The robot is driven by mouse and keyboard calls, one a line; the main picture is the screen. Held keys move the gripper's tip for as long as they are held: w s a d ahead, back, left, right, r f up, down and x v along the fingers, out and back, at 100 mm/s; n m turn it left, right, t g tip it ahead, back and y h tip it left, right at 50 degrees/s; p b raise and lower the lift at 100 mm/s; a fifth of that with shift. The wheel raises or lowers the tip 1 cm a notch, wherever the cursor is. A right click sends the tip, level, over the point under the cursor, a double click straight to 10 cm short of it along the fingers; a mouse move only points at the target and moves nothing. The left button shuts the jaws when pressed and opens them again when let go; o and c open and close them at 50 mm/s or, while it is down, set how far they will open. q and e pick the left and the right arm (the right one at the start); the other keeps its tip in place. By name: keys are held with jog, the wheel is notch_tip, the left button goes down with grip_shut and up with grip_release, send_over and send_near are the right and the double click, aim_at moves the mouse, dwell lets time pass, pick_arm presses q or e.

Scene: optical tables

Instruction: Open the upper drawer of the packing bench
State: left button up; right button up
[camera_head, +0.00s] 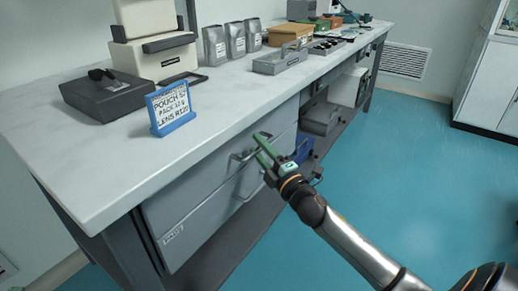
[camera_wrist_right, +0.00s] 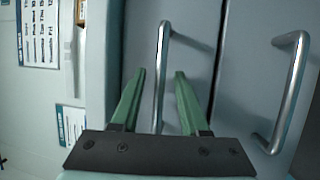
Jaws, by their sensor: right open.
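The packing bench (camera_head: 110,190) has a pale top and grey drawer fronts. The upper drawer (camera_head: 195,180) looks shut, its front about flush with the lower one (camera_head: 215,215). My right gripper (camera_head: 262,142) has green fingers and is at the upper drawer's bar handle (camera_head: 238,156). In the right wrist view, the upper handle (camera_wrist_right: 163,65) runs between the two open, spread fingers of my right gripper (camera_wrist_right: 155,90), with gaps on both sides. The lower drawer's handle (camera_wrist_right: 288,95) is to the right, outside the fingers. My left gripper is not in view.
A blue-framed sign (camera_head: 172,108), a dark box (camera_head: 108,95), grey pouches (camera_head: 228,42) and a grey tray (camera_head: 280,62) stand on the bench top. A blue bin (camera_head: 302,150) is on the lower shelf beside the drawers. The teal floor (camera_head: 410,160) in front is clear.

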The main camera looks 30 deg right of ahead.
jog(key=shift+c, duration=0.4)
grip_shut()
dwell(1.1)
